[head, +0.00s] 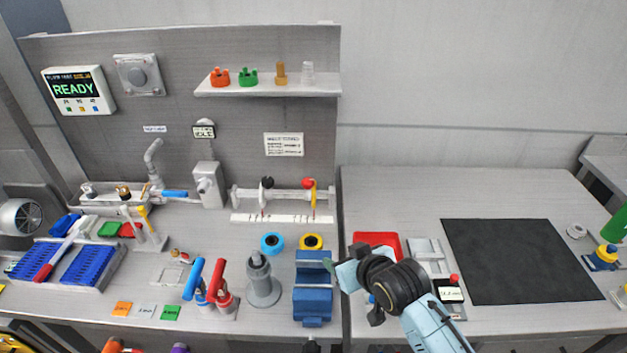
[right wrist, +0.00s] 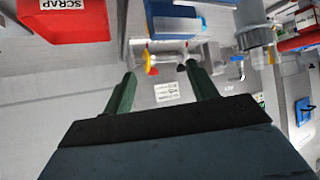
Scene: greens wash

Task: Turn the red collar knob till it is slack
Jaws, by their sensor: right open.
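No knob is labelled as the collar knob, and I cannot tell for sure which red part it is. A red round knob (head: 308,183) sits at the right of a white rail fixture (head: 283,193), beside a yellow lever and apart from a black knob (head: 267,183). In the right wrist view the red knob (right wrist: 152,70) shows small, beyond the fingers. My right gripper (head: 335,268) is over the bench near the blue vise, in front of and below the rail. Its two green fingers (right wrist: 160,72) are apart, with nothing between them. My left gripper is not in view.
The blue vise (head: 312,290), a grey post (head: 261,280) and red and blue handles (head: 217,280) stand left of my right gripper. A red scrap bin (head: 378,239) is partly behind my arm. A black mat (head: 510,260) at right is clear.

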